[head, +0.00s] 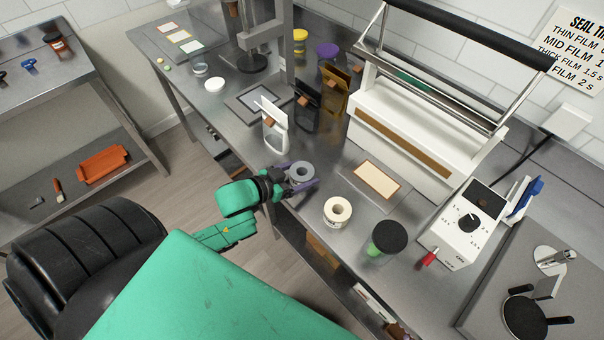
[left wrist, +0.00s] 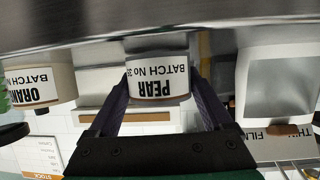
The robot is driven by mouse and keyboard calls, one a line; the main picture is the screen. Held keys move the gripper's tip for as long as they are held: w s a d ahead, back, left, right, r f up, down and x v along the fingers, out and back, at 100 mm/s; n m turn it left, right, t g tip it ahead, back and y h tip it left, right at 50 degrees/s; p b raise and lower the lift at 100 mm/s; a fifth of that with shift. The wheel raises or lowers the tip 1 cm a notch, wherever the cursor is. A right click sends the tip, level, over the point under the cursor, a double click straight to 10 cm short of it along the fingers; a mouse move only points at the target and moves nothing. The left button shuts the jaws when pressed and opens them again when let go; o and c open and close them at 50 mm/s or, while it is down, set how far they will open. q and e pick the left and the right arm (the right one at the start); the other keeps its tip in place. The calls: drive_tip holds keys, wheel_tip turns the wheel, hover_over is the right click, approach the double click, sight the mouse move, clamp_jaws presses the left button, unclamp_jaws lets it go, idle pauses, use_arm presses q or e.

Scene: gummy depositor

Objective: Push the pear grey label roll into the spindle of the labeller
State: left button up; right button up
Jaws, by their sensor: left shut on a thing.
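The pear label roll (head: 301,171) is a grey ring at the front edge of the steel bench. In the left wrist view the roll (left wrist: 157,78) reads "PEAR BATCH No", upside down, between my two purple fingers. My left gripper (head: 303,177) is shut on it, one finger on each side; it also shows in the left wrist view (left wrist: 160,92). A grey plate (head: 485,293) with a metal upright (head: 556,257) and a black disc (head: 525,316) stands at the lower right. I cannot tell for sure that it is the labeller. My right gripper is out of view.
A cream label roll (head: 337,211), reading "ORAN…" in the left wrist view (left wrist: 38,88), stands right of my gripper. Beyond are a black-lidded jar (head: 390,237), a control box (head: 461,222) and a large sealer (head: 420,135). A white pouch (head: 274,138) stands behind the gripper.

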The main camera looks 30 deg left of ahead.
use_arm(q)
wheel_tip(320, 180, up, 20)
drive_tip(key=p, duration=0.2)
drive_tip(key=shift+f, duration=0.15)
